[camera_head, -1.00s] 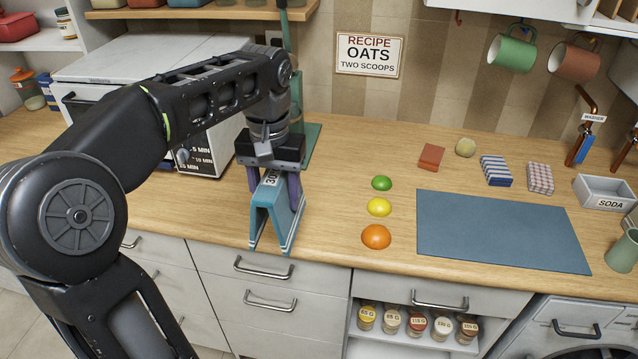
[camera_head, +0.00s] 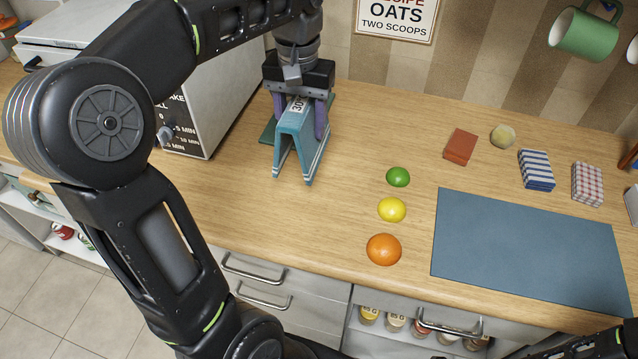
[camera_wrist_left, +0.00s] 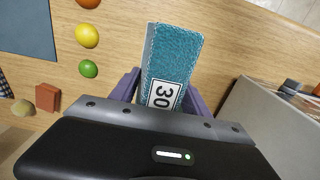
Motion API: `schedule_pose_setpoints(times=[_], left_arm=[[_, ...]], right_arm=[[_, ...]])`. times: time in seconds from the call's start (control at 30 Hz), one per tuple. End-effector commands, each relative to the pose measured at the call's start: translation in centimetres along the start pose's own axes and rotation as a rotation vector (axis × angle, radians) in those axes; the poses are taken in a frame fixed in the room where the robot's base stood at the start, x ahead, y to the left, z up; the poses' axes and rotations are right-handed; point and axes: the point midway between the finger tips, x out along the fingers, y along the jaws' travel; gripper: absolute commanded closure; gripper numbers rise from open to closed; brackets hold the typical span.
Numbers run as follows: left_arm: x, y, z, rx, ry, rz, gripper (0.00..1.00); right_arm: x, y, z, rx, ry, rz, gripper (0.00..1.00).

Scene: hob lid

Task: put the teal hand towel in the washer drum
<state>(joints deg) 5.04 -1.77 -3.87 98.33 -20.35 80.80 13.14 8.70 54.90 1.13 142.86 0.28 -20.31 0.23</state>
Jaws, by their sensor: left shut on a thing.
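The teal hand towel (camera_head: 298,135) hangs folded over in an upside-down V, with white stripes near its lower ends and a white "30" label on top. My left gripper (camera_head: 300,115) is shut on its top fold from above, purple fingers on either side. The towel hangs over the left part of the wooden counter; whether its ends touch the wood I cannot tell. The left wrist view shows the towel (camera_wrist_left: 172,60) between the fingers. The washer drum is not visible. My right gripper is not in view.
Green (camera_head: 398,177), yellow (camera_head: 392,209) and orange (camera_head: 384,249) domes stand right of the towel. A blue mat (camera_head: 530,250) lies farther right, with a striped folded cloth (camera_head: 536,170) and a checked one (camera_head: 587,184) behind it. A white appliance (camera_head: 215,95) stands at left.

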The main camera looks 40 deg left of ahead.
Motion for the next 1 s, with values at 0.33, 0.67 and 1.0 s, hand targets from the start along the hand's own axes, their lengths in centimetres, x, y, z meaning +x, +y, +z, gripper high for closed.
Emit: schedule_pose_setpoints(times=[0.33, 0.67, 1.0], left_arm=[[3.6, 0.0, 0.1, -0.001, -0.004, -0.001, 0.93], [6.3, 0.0, 0.0, 0.0, 0.0, 0.0, 0.93], [8.1, 0.0, 0.1, 0.0, -0.003, -0.001, 0.93]], right_arm=[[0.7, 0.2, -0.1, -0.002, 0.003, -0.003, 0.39], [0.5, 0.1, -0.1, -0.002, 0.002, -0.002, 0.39], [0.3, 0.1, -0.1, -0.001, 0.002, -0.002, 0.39]])
